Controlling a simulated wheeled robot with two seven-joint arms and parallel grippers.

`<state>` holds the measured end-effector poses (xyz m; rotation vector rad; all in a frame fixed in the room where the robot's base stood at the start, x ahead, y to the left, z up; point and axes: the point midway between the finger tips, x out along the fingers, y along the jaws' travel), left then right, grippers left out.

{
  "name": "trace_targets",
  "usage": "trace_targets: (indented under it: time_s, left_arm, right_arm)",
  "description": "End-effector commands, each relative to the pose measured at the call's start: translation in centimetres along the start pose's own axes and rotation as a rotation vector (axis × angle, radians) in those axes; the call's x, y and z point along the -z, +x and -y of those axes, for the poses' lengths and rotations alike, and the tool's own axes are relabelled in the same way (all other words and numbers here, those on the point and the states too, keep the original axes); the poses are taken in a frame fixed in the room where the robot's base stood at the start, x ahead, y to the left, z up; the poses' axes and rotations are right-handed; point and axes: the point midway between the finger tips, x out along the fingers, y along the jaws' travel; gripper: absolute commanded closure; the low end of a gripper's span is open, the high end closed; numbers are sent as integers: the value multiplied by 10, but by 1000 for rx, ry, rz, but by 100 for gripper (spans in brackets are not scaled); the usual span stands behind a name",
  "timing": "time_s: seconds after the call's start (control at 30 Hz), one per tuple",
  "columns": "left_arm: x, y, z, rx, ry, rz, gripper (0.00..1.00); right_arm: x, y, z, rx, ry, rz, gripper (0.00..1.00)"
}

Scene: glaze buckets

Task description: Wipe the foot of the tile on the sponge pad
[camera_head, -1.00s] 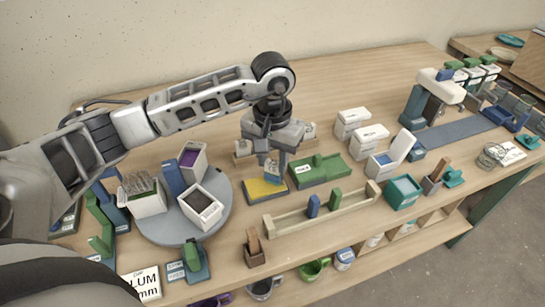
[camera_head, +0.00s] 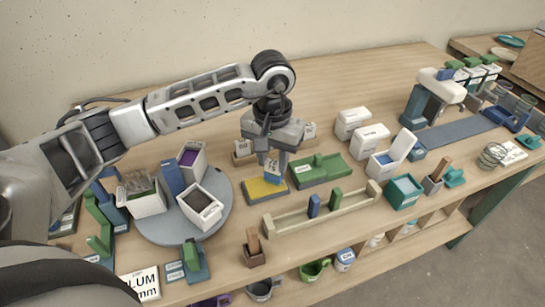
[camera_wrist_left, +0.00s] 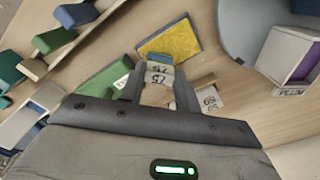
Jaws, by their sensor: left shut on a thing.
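My left gripper (camera_head: 274,158) points down over the far edge of the sponge pad (camera_head: 262,190), a yellow pad in a grey-blue tray. It is shut on a small upright tile (camera_head: 272,172) with a pale numbered label and a blue lower end. In the left wrist view the tile (camera_wrist_left: 160,73) sits between the fingers, and its blue end overlaps the edge of the yellow sponge pad (camera_wrist_left: 172,42). I cannot tell whether the foot touches the sponge or hangs just above it. My right gripper is not in view.
A green tray (camera_head: 322,170) lies close to the right of the pad. A grey turntable (camera_head: 160,229) with several glaze buckets stands to the left. A long wooden rack (camera_head: 285,219) with blue and green pieces lies in front. The table behind the arm is mostly clear.

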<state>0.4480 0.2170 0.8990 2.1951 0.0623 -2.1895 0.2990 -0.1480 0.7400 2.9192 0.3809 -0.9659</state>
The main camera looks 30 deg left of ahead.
Motion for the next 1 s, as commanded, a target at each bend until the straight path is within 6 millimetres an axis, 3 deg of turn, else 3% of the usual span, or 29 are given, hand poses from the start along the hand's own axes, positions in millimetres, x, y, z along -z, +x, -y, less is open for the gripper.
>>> trace_targets:
  time_s: [0.57, 1.0]
  left_arm:
    - [-2, 3, 1, 1, 1, 4, 90]
    - [-14, 2, 13, 2, 0, 6, 90]
  right_arm:
    - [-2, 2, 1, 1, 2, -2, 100]
    - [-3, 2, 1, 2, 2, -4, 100]
